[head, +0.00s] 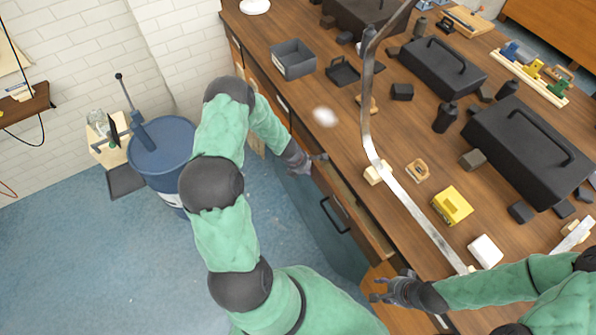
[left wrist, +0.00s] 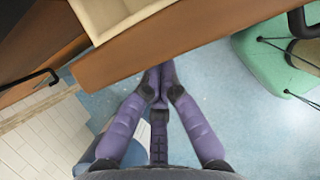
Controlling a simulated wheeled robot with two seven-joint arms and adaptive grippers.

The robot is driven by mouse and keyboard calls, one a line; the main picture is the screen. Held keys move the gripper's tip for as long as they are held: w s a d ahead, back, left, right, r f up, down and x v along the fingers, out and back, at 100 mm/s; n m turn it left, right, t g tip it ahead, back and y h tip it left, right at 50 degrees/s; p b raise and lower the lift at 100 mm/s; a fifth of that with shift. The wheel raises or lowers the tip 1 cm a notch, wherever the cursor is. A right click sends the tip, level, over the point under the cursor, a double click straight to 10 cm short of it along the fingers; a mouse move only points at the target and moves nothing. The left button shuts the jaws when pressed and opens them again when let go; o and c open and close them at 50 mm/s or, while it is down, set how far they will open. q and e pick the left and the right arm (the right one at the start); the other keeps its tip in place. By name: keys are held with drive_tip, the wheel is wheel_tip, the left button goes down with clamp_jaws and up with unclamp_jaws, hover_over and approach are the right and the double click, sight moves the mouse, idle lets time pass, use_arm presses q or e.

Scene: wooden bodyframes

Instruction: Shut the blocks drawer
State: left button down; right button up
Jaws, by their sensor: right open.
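An open drawer (head: 345,197) juts out from the front of the workbench in the head view. Its pale interior shows as a narrow strip behind a wooden front. In the left wrist view the drawer's wooden front (left wrist: 200,38) crosses the top, with a cream inner corner behind it. No blocks show inside, and no label is readable. My left gripper (head: 316,160) is by the far end of the drawer front. In the left wrist view its purple fingers (left wrist: 160,75) converge at the tips against the lower edge of the front; contact is unclear. My right gripper (head: 378,287) is open and empty near the drawer's near end.
A black handle (head: 333,215) shows on the bench front. The workbench top (head: 330,140) holds black toolboxes (head: 530,140), a grey bin (head: 293,59), a yellow block (head: 452,205) and a bent metal strip (head: 415,208). A blue barrel (head: 163,150) stands left on open blue floor (head: 110,265).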

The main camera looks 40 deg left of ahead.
use_arm(q)
drive_tip(key=shift+w+d+p, duration=0.35)
drive_tip(key=shift+w+p, duration=0.1)
drive_tip(key=shift+w, duration=0.4)
use_arm(e)
drive_tip(key=shift+r, duration=0.7)
